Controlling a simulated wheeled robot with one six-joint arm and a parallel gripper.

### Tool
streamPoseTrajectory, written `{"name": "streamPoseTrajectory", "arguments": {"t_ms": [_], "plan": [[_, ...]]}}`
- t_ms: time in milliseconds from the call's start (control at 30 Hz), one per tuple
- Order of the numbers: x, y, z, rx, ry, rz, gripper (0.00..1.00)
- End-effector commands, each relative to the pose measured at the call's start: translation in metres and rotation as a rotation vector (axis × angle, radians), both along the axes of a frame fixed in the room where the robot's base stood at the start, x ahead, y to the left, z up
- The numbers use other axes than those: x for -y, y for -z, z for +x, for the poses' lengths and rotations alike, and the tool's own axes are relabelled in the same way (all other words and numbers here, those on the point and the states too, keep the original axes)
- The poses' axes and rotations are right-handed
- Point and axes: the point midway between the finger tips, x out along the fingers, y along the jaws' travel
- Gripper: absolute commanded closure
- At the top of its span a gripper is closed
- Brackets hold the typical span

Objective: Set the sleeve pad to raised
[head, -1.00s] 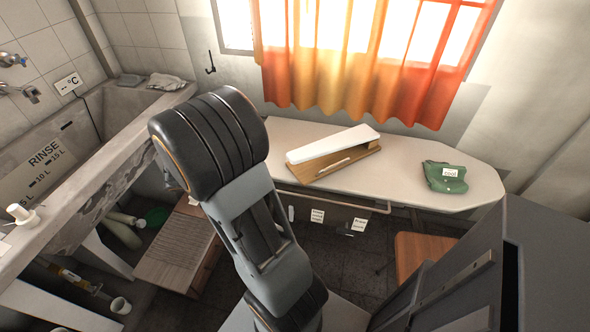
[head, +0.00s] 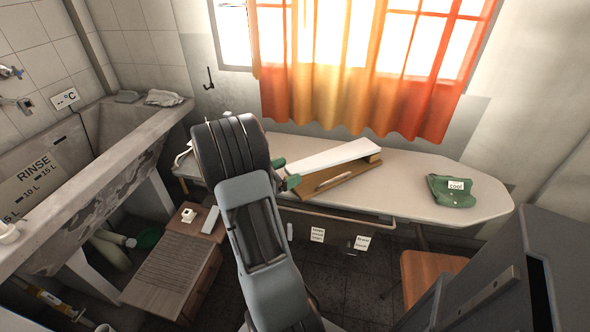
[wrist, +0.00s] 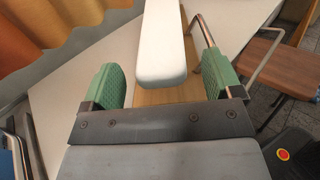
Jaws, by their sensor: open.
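The sleeve pad (head: 335,157) is a long white board over a wooden base (head: 345,180) on the pale ironing table. In the head view a gap shows between pad and base, and a brown block stands at the pad's right end. My gripper (wrist: 162,80) has two green fingers and is open. In the wrist view the near end of the pad (wrist: 163,68) lies between the fingers, with clear space on both sides, apparently touching neither. In the head view my arm hides most of the gripper, and green fingertips show at the pad's left end.
A green pouch labelled "cool" (head: 453,192) lies at the table's right. A metal rail (head: 330,209) runs along the table's front edge. The concrete washtub (head: 110,150) is at left, a low wooden stand (head: 170,270) below it. A wooden stool (head: 435,272) is at right.

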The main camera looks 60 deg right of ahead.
Motion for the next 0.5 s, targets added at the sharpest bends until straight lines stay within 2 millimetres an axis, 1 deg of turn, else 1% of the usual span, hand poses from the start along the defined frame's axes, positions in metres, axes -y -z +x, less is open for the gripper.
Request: {"name": "streamPoseTrajectory", "arguments": {"t_ms": [100,200,333,500], "plan": [[0.014,0.0,-0.007,0.001,0.002,0.0,0.15],[0.021,0.0,-0.011,0.001,0.002,0.0,0.15],[0.027,0.0,-0.014,0.001,0.0,0.0,0.15],[0.028,0.0,-0.015,0.001,-0.001,0.0,0.15]]}}
